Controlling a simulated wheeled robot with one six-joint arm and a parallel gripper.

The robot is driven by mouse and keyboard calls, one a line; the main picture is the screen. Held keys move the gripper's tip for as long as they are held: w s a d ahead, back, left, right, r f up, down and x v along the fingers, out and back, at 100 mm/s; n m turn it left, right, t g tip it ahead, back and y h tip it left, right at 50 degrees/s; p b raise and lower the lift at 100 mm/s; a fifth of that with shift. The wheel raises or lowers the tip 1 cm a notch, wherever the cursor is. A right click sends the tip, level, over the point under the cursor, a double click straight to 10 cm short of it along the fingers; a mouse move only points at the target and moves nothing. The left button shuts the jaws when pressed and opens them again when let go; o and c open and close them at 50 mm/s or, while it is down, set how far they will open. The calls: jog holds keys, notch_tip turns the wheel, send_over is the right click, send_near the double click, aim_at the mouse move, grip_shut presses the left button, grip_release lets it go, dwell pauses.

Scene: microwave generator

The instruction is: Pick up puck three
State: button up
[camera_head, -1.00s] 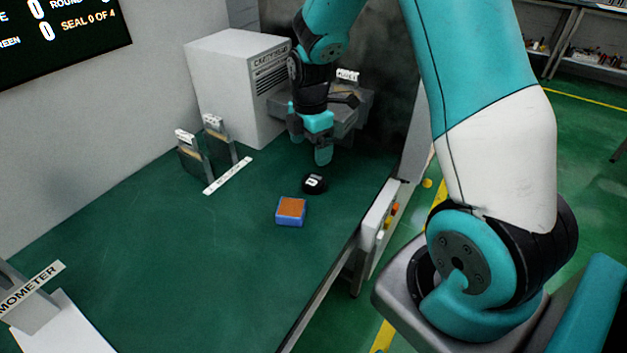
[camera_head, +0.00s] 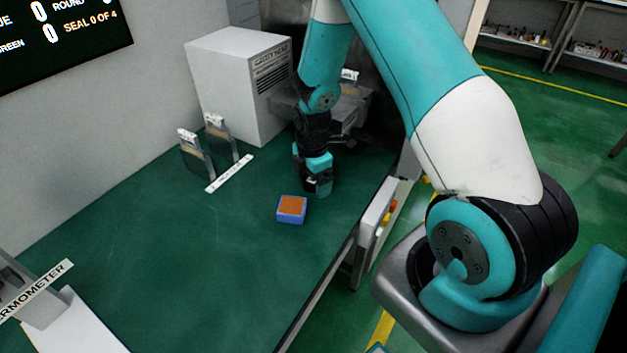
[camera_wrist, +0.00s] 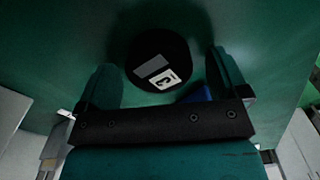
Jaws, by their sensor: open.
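The black round puck (camera_wrist: 150,48) lies on the green bench top between my open fingers in the wrist view. It has a grey and white label with a dark mark that looks like a 3. In the head view my gripper (camera_head: 318,186) is down at the puck, and its fingers mostly hide it. In the wrist view my gripper (camera_wrist: 163,62) has one finger on each side of the puck, with gaps showing. I cannot tell how far the fingertips are above the bench.
A blue block with an orange top (camera_head: 291,208) sits close in front of my gripper; a blue corner (camera_wrist: 195,94) shows by the right finger. A white cabinet (camera_head: 235,85) and two labelled slots (camera_head: 195,155) stand behind left.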

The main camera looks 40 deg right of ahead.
jog(key=c, duration=1)
jog(key=shift+r, duration=0.1)
